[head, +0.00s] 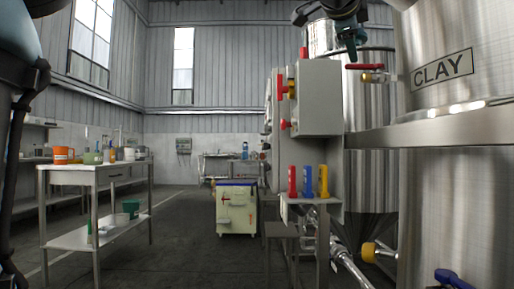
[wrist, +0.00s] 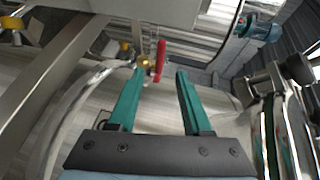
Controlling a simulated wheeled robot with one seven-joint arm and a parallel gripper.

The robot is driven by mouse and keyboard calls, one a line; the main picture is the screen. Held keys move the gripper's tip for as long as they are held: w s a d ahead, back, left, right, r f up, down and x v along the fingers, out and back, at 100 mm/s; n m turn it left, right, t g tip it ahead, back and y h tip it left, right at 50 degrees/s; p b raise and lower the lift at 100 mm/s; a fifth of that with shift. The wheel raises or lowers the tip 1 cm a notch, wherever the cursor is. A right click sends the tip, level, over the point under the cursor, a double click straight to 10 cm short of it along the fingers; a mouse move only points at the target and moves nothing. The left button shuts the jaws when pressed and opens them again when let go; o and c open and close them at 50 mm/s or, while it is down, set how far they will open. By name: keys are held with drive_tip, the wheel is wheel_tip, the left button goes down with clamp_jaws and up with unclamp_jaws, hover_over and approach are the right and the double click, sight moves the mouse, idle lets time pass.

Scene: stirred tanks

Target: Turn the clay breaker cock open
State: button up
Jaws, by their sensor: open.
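The steel tank labelled CLAY (head: 442,70) fills the right of the head view. A small brass cock (head: 374,78) with a red lever (head: 364,67) sticks out from its left side, and the lever lies roughly level. My gripper (head: 351,46) is just above the lever in the head view, apart from it as far as I can tell. In the wrist view, my gripper's teal fingers (wrist: 158,77) are spread with nothing between them. The red lever (wrist: 160,61) shows just beyond the gap, with the brass cock body (wrist: 143,62) to its left.
A grey control box (head: 318,98) stands left of the tank, with red, blue and yellow handles (head: 308,181) below it. A blue handle (head: 455,276) and a yellow fitting (head: 370,252) sit low.

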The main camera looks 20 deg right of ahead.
drive_tip(key=w+a+f+n+g+y, duration=0.1)
drive_tip(key=w+a+f+n+y, duration=0.25)
drive_tip(key=w+a+f, duration=0.6)
drive_tip(key=w+a+f+n+g+y, duration=0.1)
drive_tip(key=w+a+f+n+y, duration=0.2)
drive_tip(key=f, duration=1.1)
drive_tip(key=w+a+f+n+g+y, duration=0.1)
drive_tip(key=w+a+f+n+y, duration=0.1)
drive_tip(key=w+a+f+n, duration=0.75)
drive_tip(key=s+a+f+n+g+y, duration=0.1)
drive_tip(key=s+a+f+g+y, duration=0.2)
drive_tip(key=a+f, duration=0.95)
drive_tip(key=s+a+f+n+g, duration=0.2)
drive_tip(key=s+a+f+n, duration=0.8)
drive_tip(key=a+f, duration=0.35)
wheel_tip(320, 180, up, 34)
drive_tip(key=s+m+p, duration=0.1)
drive_tip(key=s+p, duration=0.1)
drive_tip(key=p, duration=3.2)
drive_tip(key=shift+f+g+p, duration=0.15)
drive_tip(key=shift+g+p, duration=0.15)
drive_tip(key=shift+p, duration=0.05)
